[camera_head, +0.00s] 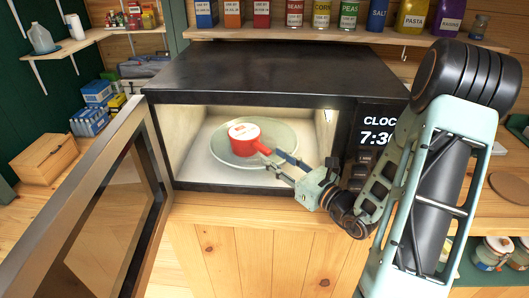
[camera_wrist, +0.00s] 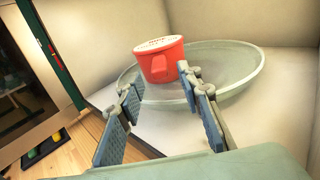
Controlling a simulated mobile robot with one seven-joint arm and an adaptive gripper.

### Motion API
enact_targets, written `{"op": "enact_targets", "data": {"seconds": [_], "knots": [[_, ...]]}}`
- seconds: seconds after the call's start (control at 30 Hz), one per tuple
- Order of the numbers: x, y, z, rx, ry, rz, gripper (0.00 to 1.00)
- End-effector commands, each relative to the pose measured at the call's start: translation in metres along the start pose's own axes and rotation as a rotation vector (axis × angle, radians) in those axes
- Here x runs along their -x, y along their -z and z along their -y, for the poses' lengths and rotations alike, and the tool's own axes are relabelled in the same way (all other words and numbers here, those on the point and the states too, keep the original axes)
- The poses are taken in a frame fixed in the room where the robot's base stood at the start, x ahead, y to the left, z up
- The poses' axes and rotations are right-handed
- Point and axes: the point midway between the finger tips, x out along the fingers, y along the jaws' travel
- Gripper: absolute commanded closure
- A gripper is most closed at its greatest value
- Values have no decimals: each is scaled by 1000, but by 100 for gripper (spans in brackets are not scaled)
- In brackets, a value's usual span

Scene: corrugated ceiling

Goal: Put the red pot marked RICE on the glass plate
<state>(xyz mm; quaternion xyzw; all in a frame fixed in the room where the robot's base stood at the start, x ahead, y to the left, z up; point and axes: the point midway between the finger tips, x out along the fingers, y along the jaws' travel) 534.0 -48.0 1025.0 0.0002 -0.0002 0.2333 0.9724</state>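The red pot (camera_head: 244,139) with a white lid is inside the open microwave, upright over the left part of the round glass plate (camera_head: 283,133). It looks to be resting on the plate. In the wrist view, the pot (camera_wrist: 158,63) shows partly blurred lettering on its lid, and the glass plate (camera_wrist: 235,75) extends to its right. My gripper (camera_head: 277,162) reaches in from the right front, close to the pot's handle. In the wrist view, my gripper (camera_wrist: 160,84) has its fingers apart, with the pot just beyond the tips. Whether a fingertip touches the pot is unclear.
The microwave (camera_head: 270,75) stands on a wooden cabinet, its door (camera_head: 95,205) swung open to the left. Its side walls and roof enclose the plate closely. A shelf of labelled containers (camera_head: 322,36) runs above. A wooden box (camera_head: 45,158) sits at left.

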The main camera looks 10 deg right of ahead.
Motion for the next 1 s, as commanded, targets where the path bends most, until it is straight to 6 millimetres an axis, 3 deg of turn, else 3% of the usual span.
{"op": "enact_targets", "data": {"seconds": [0.13,0.33,1.0], "knots": [[29,1,1,0,4,0,67],[49,0,0,0,1,0,67],[48,1,-5,57,-26,-12,67]]}}
